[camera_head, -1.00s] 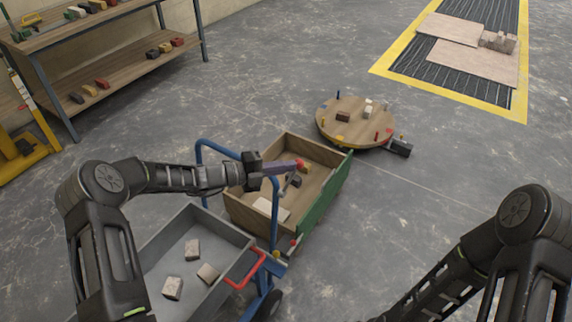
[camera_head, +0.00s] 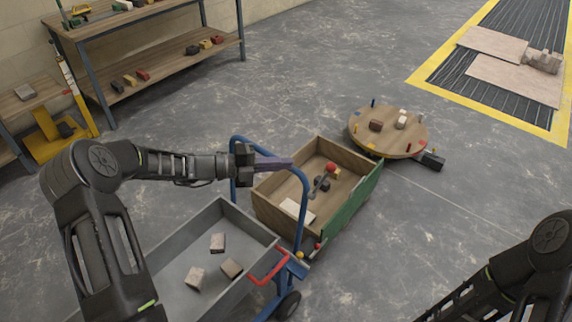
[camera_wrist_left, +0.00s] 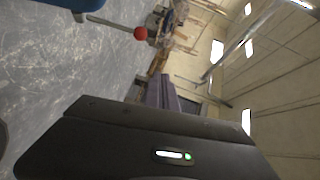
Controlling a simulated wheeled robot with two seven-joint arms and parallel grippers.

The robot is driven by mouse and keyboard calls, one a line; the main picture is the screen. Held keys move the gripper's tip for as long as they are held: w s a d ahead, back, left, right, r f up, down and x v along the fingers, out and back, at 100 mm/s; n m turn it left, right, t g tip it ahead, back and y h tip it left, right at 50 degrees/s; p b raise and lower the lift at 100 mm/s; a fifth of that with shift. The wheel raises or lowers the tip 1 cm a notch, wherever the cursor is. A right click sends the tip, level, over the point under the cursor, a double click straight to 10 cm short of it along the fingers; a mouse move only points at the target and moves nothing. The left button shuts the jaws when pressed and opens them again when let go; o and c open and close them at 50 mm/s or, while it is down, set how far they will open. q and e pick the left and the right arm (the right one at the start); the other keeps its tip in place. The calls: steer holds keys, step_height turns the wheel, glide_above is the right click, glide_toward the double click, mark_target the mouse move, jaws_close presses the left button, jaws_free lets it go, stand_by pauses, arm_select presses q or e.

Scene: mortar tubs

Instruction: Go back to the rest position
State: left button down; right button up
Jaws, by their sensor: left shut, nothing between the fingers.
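My left gripper (camera_head: 289,162) comes in from the left over the near rim of the wooden crate (camera_head: 346,155). Its purple fingers are shut and empty. In the left wrist view the purple fingers (camera_wrist_left: 161,92) show edge-on above the dark wrist housing. My right arm (camera_head: 515,275) shows at the lower right, and its gripper is out of the picture.
A blue cart frame (camera_head: 303,205) with a grey tub (camera_head: 168,247) holding 3 blocks stands close below my left arm. A round wooden platform (camera_head: 388,142) lies beyond the crate. Shelves (camera_head: 170,78) stand at the back left. Open floor (camera_head: 440,220) lies at the right.

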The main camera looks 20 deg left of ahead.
stand_by(0.3)
arm_select(q)
steer(key=s+d+f+m+g+y, duration=0.1)
steer(key=s+f+m+g+y, duration=0.15)
steer(key=s+f+m, duration=0.4)
steer(key=s+f+m+g+y, duration=0.1)
steer(key=s+f+m+y, duration=0.2)
steer(key=f+m, duration=0.65)
steer(key=s+d+f+m+g+y, duration=0.1)
steer(key=s+f+m+g+y, duration=0.15)
steer(key=s+f+m, duration=0.4)
steer(key=s+d+f+m+y, duration=0.1)
steer(key=s+d+f+m, duration=0.2)
steer(key=s+d+m, duration=0.3)
steer(key=s+d+f+m+g+y, duration=0.1)
steer(key=s+d+f+m, duration=0.2)
steer(key=s+m, duration=0.8)
steer(key=d+m, duration=0.2)
steer(key=shift+s+d+g, duration=0.3)
steer(key=shift+s+d, duration=0.05)
